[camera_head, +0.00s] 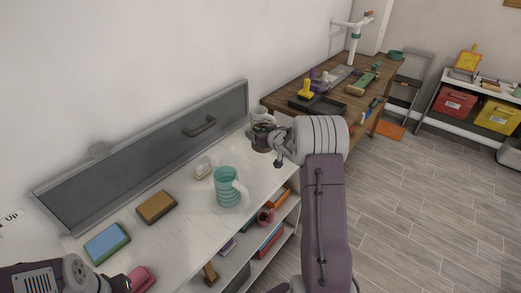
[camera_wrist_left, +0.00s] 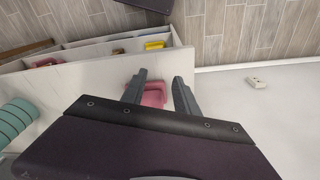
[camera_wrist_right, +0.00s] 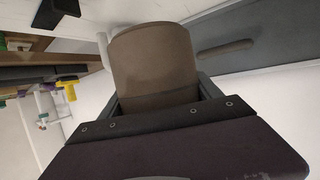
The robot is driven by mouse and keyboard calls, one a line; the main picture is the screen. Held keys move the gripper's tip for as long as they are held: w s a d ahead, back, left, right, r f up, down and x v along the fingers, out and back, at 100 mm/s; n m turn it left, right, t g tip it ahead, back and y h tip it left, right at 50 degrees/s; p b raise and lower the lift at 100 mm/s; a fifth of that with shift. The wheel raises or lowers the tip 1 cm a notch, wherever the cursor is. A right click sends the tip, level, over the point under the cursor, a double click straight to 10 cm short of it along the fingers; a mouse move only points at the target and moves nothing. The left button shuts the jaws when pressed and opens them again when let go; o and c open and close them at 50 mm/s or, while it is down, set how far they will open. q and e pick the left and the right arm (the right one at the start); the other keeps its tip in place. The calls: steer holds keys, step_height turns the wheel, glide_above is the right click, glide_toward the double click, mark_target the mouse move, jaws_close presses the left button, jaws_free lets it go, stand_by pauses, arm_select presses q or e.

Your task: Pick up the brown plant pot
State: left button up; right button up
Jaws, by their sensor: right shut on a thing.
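In the right wrist view the pot (camera_wrist_right: 154,62) fills the space between the two fingers. I cannot tell whether its base touches the shelf top. My left gripper (camera_wrist_left: 160,88) is open and empty, low over the near left end of the shelf top. A pink object (camera_wrist_left: 152,94) lies beyond its fingertips.
A grey panel (camera_head: 150,155) runs along the wall. A wooden workbench (camera_head: 375,85) with tools stands beyond.

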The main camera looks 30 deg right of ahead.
step_height(320, 180, up, 16)
steer(key=p, duration=0.5)
steer(key=shift+f+p, duration=0.15)
steer(key=shift+p, duration=0.2)
